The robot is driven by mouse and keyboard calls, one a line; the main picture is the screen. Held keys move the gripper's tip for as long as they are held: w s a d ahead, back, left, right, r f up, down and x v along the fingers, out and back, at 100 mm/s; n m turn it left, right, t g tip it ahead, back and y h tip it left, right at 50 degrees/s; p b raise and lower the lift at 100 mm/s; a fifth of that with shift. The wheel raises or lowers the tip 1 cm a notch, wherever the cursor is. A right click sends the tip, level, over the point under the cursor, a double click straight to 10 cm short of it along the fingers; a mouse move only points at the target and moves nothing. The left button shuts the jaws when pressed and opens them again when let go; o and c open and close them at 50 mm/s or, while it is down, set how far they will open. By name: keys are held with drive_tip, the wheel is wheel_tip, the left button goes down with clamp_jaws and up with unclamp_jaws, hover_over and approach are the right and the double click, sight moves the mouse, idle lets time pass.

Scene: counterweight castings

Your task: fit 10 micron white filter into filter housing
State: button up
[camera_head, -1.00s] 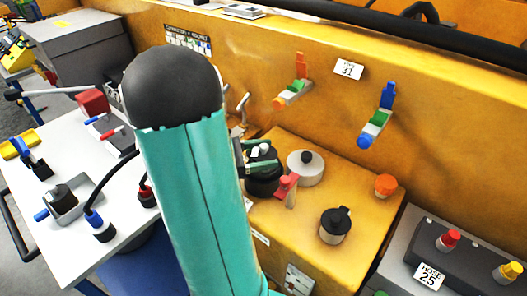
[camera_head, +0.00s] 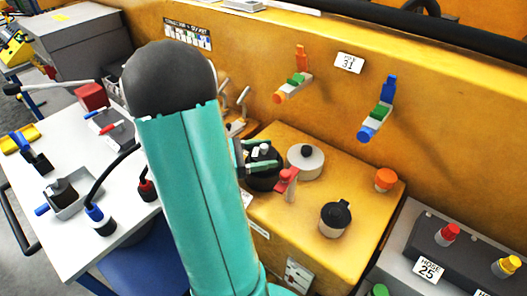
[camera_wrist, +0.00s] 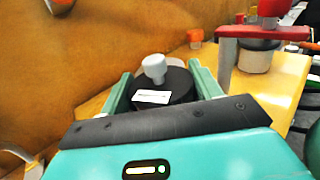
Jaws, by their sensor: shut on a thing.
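My gripper (camera_wrist: 158,92) has its two teal fingers on either side of a dark round piece (camera_wrist: 178,84) with a pale knob and a white label too small to read. I take this piece to be the white filter, going by its knob. It also shows in the head view (camera_head: 264,154), partly behind my arm, at the left of the yellow block's top. A black round body (camera_head: 264,182) shows under it, possibly the filter housing; I cannot tell how far the piece sits inside. My gripper is shut on the piece.
A black-topped jar (camera_head: 335,219) and an orange cap (camera_head: 385,180) stand farther right. The yellow wall (camera_head: 430,110) rises behind.

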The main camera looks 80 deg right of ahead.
drive_tip(key=o, duration=1.1)
drive_tip(key=shift+o, duration=0.2)
drive_tip(key=shift+w, duration=0.1)
drive_tip(key=v, duration=1.3)
drive_tip(key=shift+w+a, duration=0.15)
drive_tip(key=shift+w, duration=0.15)
drive_tip(key=shift+a+r, duration=0.2)
drive_tip(key=shift+a, duration=0.15)
drive_tip(key=w+a+r+m+t+y, duration=0.1)
drive_tip(key=w+a+r+t+y, duration=0.1)
drive_tip(key=a+t, duration=0.5)
drive_tip(key=w+a+r+m+t+y, duration=0.2)
drive_tip(key=a+t, duration=0.5)
drive_tip(key=a, duration=0.7)
drive_tip(key=w+a+r+m+t+y, duration=0.2)
drive_tip(key=a+t, duration=0.5)
drive_tip(key=a, duration=0.4)
wheel_tip(320, 180, up, 3)
drive_tip(key=shift+w+a+r+t+y, duration=0.1)
drive_tip(key=shift+w+a+t+y, duration=0.15)
drive_tip(key=shift+w+y, duration=0.65)
